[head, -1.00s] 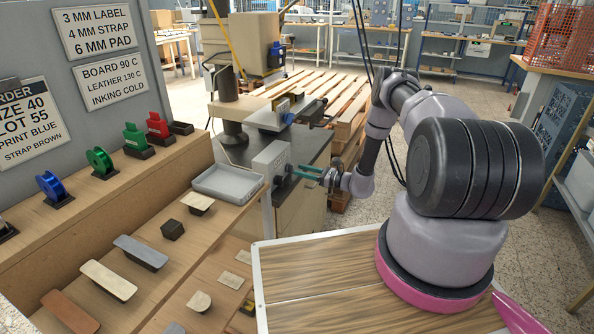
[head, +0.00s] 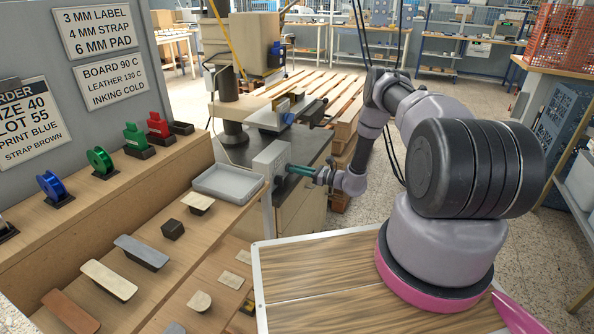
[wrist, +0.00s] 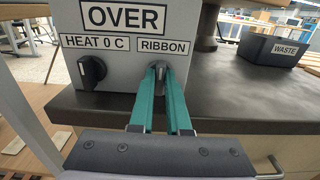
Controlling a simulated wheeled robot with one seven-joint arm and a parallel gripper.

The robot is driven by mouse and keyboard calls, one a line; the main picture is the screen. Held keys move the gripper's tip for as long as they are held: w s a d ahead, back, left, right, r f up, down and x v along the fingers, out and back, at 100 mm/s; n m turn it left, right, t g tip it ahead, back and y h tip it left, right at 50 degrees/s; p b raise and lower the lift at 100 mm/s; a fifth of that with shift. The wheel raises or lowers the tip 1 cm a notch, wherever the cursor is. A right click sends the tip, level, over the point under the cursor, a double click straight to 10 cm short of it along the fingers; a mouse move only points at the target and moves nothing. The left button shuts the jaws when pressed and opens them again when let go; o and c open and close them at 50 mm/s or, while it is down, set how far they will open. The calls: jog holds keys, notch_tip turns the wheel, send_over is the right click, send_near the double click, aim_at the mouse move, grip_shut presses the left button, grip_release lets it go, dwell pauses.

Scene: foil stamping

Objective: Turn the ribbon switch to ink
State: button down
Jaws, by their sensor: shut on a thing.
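The grey control box (head: 268,165) stands at the corner of the dark-topped bench. In the wrist view its front (wrist: 120,50) carries a label "OVER", a "HEAT 0 C" label above a black knob (wrist: 92,70), and a "RIBBON" label. The ribbon switch (wrist: 160,72) is a small knob just below that label. My gripper (wrist: 160,76) has its long teal fingers shut on this switch, one on each side, and they hide part of it. In the head view my gripper (head: 290,168) reaches the box from the right. The switch's pointing direction and its position markings cannot be made out.
A "WASTE" bin (wrist: 284,50) stands on the dark bench top (wrist: 225,85), right of the box. A grey tray (head: 228,191) sits left of the box. Spools, stamps and sample pieces lie on the wooden shelves further left.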

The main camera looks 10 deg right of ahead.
jog(key=shift+m, duration=0.3)
jog(key=m, duration=1.1)
jog(key=shift+w+d+f, duration=0.15)
dwell(0.5)
jog(key=c, duration=0.9)
grip_release()
jog(key=v, duration=1.1)
